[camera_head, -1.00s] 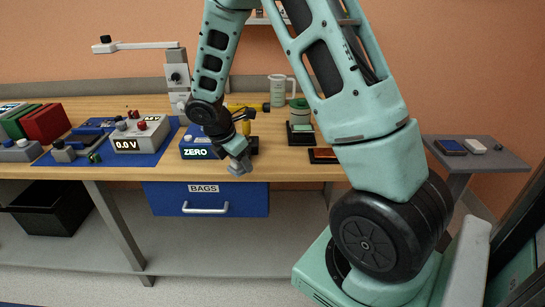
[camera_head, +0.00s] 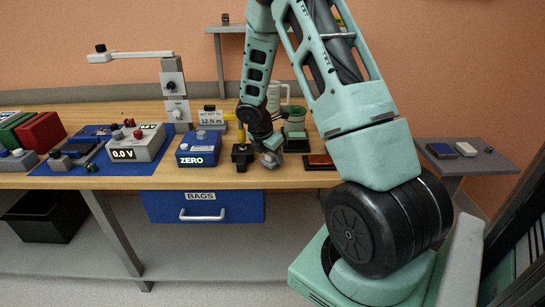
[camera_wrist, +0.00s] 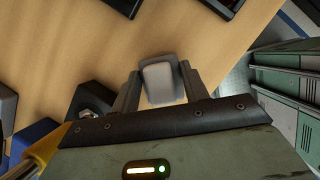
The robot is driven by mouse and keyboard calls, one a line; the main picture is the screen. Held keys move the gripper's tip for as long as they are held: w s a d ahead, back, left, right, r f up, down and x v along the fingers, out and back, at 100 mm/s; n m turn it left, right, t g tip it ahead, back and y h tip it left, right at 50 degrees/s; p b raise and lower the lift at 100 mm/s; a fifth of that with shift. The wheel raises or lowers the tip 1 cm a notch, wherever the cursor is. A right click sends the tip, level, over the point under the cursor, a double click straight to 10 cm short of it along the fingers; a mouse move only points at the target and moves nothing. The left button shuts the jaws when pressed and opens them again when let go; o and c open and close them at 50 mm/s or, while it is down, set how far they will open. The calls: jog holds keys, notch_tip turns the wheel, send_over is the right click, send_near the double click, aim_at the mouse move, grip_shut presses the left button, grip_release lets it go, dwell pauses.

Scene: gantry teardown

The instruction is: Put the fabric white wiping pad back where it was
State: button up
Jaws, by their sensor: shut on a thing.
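The white wiping pad (camera_wrist: 161,82), light with a grey rim, is held between the two fingers of my gripper (camera_wrist: 161,90) in the wrist view. In the head view my gripper (camera_head: 271,157) is over the front part of the wooden bench, right of the blue ZERO box. The pad is small there and hard to make out against the fingers. Bare bench top shows beyond the pad in the wrist view. I cannot tell the exact height above the bench.
The blue ZERO box (camera_head: 199,149) and a black stand with a yellow-handled tool (camera_head: 241,152) are left of my gripper. A dark tray with a red-brown top (camera_head: 319,161) lies to the right. A grey side shelf (camera_head: 490,163) at right carries small items.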

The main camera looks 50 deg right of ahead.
jog(key=shift+f, duration=0.45)
jog(key=shift+f, duration=0.2)
jog(key=o, duration=1)
jog(key=shift+c, duration=0.2)
jog(key=shift+r, duration=0.15)
